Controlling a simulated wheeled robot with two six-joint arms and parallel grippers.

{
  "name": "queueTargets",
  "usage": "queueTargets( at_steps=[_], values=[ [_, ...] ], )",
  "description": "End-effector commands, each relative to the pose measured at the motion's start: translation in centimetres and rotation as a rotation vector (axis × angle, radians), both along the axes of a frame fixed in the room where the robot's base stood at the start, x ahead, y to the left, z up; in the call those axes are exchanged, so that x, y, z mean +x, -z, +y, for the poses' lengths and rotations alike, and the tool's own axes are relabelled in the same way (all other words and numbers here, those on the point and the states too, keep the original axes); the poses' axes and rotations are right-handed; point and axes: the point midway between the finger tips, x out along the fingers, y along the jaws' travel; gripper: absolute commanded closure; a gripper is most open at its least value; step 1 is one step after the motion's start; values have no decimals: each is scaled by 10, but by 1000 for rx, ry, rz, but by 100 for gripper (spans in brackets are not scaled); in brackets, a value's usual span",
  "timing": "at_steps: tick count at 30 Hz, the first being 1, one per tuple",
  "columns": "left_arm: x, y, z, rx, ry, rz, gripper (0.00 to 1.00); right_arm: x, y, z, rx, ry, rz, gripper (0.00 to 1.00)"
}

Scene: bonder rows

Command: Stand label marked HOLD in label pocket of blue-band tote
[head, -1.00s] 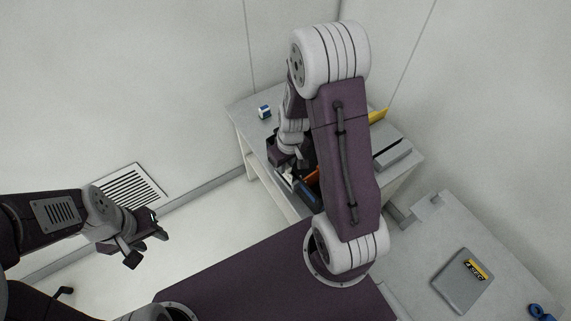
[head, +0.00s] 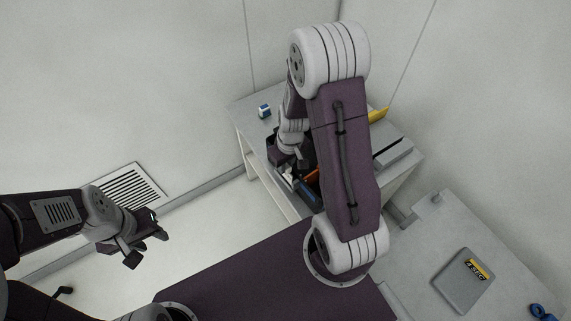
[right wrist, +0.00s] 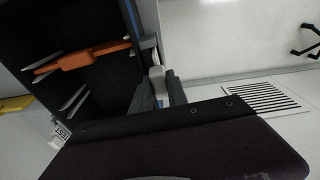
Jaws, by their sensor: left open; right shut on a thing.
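The dark tote with a blue band (head: 311,207) stands on the far table, partly hidden by my right arm. In the right wrist view its open top and blue edge (right wrist: 132,18) fill the upper left. My right gripper (head: 287,174) is at the tote's left end in the head view. In the right wrist view, it (right wrist: 160,90) is shut on a thin pale piece (right wrist: 155,57), apparently the label, just outside the tote's wall. Its marking is not readable, and the label pocket cannot be made out. My left gripper (head: 146,246) is open and empty over the floor.
An orange piece (right wrist: 82,60) lies across the tote's inside. A small blue-and-white item (head: 264,111) and a grey box (head: 393,153) share the table. A grey plate (head: 463,281) lies on the right-hand table.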

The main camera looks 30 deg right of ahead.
Motion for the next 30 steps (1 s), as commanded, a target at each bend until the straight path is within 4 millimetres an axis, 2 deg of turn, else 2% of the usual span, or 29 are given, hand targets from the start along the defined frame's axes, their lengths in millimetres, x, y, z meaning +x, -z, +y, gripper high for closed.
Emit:
queueTargets(
  at_steps=[4,10,11,13,30],
  values=[
    [0,6,0,0,0,0,59,0,6,0,0,0,0,100],
    [0,4,0,0,0,0,59,0,5,0,0,0,0,100],
    [0,4,0,0,0,0,59,0,5,0,0,0,0,75],
    [0,4,0,0,0,0,59,0,5,0,0,0,0,56],
    [0,4,0,0,0,0,59,0,5,0,0,0,1,55]
  ],
)
